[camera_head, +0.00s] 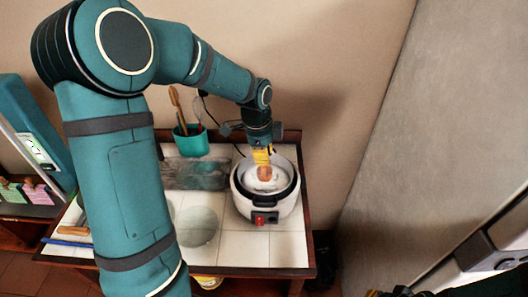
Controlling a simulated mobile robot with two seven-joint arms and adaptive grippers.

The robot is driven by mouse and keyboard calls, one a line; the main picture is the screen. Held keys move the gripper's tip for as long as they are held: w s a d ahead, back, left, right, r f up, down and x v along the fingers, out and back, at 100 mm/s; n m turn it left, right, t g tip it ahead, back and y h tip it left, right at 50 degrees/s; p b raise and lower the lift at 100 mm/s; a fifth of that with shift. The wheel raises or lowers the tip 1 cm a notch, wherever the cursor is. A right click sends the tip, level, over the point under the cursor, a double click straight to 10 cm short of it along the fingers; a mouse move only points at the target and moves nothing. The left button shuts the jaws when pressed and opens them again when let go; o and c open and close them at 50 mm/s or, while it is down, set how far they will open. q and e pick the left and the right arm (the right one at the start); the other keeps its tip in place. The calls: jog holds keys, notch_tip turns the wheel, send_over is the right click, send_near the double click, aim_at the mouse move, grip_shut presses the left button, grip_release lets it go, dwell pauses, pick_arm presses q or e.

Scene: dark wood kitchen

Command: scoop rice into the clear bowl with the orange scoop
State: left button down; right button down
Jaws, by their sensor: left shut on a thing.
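The rice cooker (253,212) stands open on the tiled table, white with a dark rim and a red switch at its front. White rice (254,183) shows inside it. The orange scoop (265,173) has its head at the rice inside the cooker. The clear bowl (198,227) sits on the tiles left of the cooker, and my left arm partly overlaps that area. My right gripper (398,292) is cut off at the bottom edge.
A green cup (191,141) with wooden utensils stands at the back of the table. A dark patterned board (196,174) lies in front of it. The wall closes off the back, and a grey panel (445,90) stands on the right. Bare tiles (270,249) lie in front of the cooker.

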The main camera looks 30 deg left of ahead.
pick_arm(q)
jog(key=b, duration=0.3)
send_over(267, 179)
jog(key=s, duration=0.1)
jog(key=shift+s+a+f, duration=0.15)
jog(key=shift+f, duration=2.05)
jog(key=shift+w+a+f+b, duration=0.1)
jog(key=shift+w+f+b, duration=0.15)
jog(key=shift+f+b, duration=0.4)
jog(key=shift+w+a+f+b, duration=0.1)
jog(key=shift+w+f+b, duration=0.15)
jog(key=shift+f, duration=0.7)
jog(key=shift+w+a, duration=0.1)
jog(key=shift+w, duration=0.1)
jog(key=shift+w+a, duration=0.1)
jog(key=shift+w, duration=0.25)
jog(key=shift+r+p, duration=0.45)
notch_tip(267, 179, up, 2)
jog(key=shift+s+r+p, duration=0.1)
jog(key=shift+p, duration=0.65)
notch_tip(267, 179, up, 12)
jog(key=p, duration=0.5)
jog(key=shift+s+d+p, duration=0.2)
jog(key=shift+s+p, duration=0.1)
jog(key=shift+s, duration=0.15)
jog(key=shift+f, duration=0.2)
